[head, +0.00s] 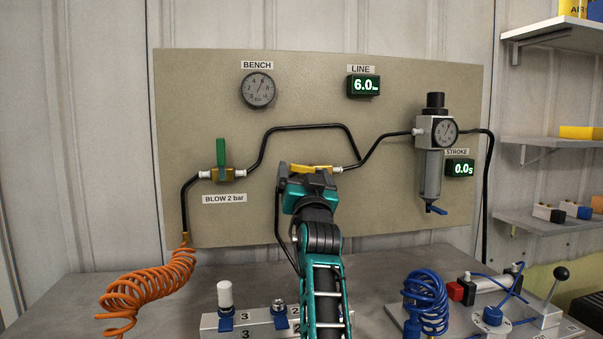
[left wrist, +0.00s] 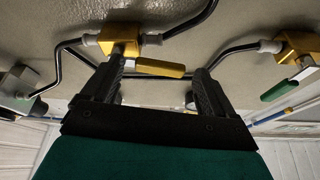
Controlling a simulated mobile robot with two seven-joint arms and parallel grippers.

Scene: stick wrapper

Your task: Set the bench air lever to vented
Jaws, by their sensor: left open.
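A valve with a yellow lever (head: 318,168) sits in the black pipe at the middle of the board; the lever lies about level, partly hidden by my gripper. In the left wrist view, the yellow lever (left wrist: 160,68) shows between my open fingers, with its brass body (left wrist: 122,40) by one finger. My left gripper (head: 308,176) is open in front of this valve; I cannot tell whether it touches the lever. The BENCH gauge (head: 258,90) is above left. A green lever (head: 221,158) stands upright on the valve marked BLOW 2 bar. My right gripper is not in view.
The LINE display (head: 363,86) reads 6.0. A filter regulator (head: 429,165) hangs at the right of the board. An orange coiled hose (head: 150,288) hangs at the left. Numbered blocks (head: 246,325), a blue coil (head: 426,300) and a black-knobbed lever (head: 561,274) are on the bench below.

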